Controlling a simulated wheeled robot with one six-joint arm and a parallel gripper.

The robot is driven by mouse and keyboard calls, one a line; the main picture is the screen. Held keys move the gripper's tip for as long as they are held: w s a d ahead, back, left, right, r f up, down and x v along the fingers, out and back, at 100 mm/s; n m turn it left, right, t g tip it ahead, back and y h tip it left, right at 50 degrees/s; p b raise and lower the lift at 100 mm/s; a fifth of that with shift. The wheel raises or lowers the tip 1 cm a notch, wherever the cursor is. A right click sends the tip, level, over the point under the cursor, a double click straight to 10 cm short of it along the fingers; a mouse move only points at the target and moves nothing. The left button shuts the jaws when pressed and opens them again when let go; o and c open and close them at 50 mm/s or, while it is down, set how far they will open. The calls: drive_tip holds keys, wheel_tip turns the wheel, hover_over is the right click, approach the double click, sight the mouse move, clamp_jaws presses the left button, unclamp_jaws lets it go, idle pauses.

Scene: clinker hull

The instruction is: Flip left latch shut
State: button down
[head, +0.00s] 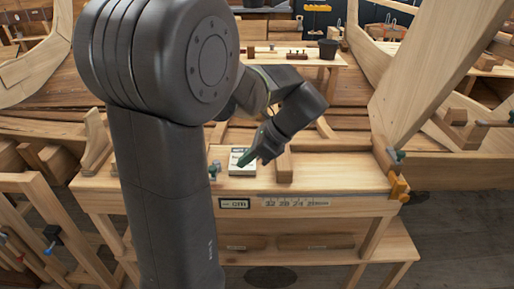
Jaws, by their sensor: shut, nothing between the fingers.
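A small pale box-like item (235,170) with a dark strip at its back edge lies on the wooden bench. My gripper (245,160) reaches down from the right. Its green fingertips are together, with nothing between them, at the item's right side in the picture. I cannot tell whether they touch it. No latch can be made out clearly: the view is small, and my fingers cover part of the item. My large dark arm hides the bench to the left.
A small blue-green fitting (213,171) stands left of the item, beside my arm. A wooden block (284,166) lies right of my gripper. An orange clamp (398,186) grips the bench's right end. The bench top (340,178) between them is clear.

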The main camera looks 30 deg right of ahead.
drive_tip(key=w+a, duration=0.1)
drive_tip(key=w+a+f, duration=0.2)
drive_tip(key=a, duration=0.1)
drive_tip(key=shift+w+f+p, duration=0.25)
drive_tip(key=shift+p, duration=0.1)
